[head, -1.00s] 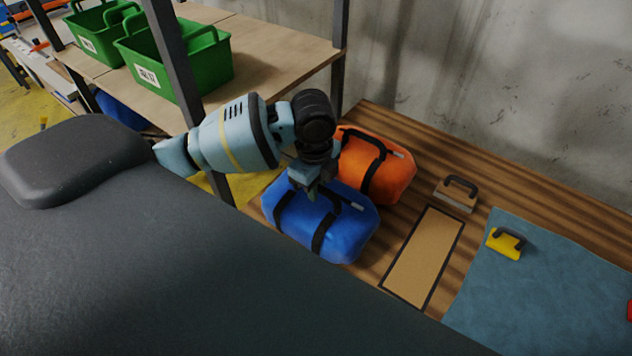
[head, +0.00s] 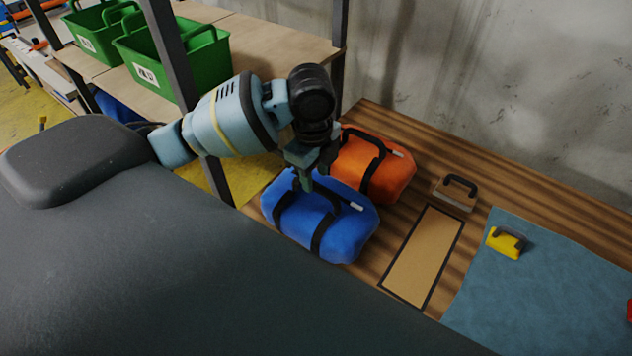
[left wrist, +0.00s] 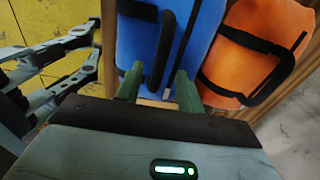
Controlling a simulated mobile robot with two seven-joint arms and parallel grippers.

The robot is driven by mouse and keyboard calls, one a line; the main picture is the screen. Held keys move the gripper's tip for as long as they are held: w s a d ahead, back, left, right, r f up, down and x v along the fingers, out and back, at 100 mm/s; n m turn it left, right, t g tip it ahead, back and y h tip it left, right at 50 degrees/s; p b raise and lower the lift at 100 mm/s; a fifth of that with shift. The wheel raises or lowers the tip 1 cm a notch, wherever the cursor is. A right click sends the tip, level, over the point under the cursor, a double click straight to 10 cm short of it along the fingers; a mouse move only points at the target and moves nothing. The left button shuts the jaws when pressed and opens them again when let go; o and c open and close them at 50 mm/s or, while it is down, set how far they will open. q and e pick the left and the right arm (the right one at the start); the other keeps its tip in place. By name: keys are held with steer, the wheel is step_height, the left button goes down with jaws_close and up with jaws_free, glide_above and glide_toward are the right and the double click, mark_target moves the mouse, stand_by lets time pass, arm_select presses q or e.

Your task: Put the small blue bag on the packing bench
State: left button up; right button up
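The blue bag (head: 345,232), with black straps and a black handle, lies on a brown slatted wooden surface (head: 390,275). It also shows in the left wrist view (left wrist: 205,45). My left gripper (head: 306,184) is over the bag's far left part in the head view. In the left wrist view its two green fingers (left wrist: 158,88) stand apart, with the black handle just beyond and between them. I see no grip on the handle. I cannot tell from these views which surface is the packing bench.
An orange bag (head: 378,175) lies close behind the blue one. A tan dark-edged panel (head: 424,258), a black-handled block (head: 455,194) and a teal mat (head: 550,285) with a yellow tool (head: 505,243) lie to the right. Green crates (head: 195,68) stand on a shelf (head: 275,50) with dark posts.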

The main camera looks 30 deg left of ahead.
arm_select(q)
step_height(320, 180, up, 8)
steer(key=shift+s+f, duration=0.15)
steer(key=shift+s, duration=0.05)
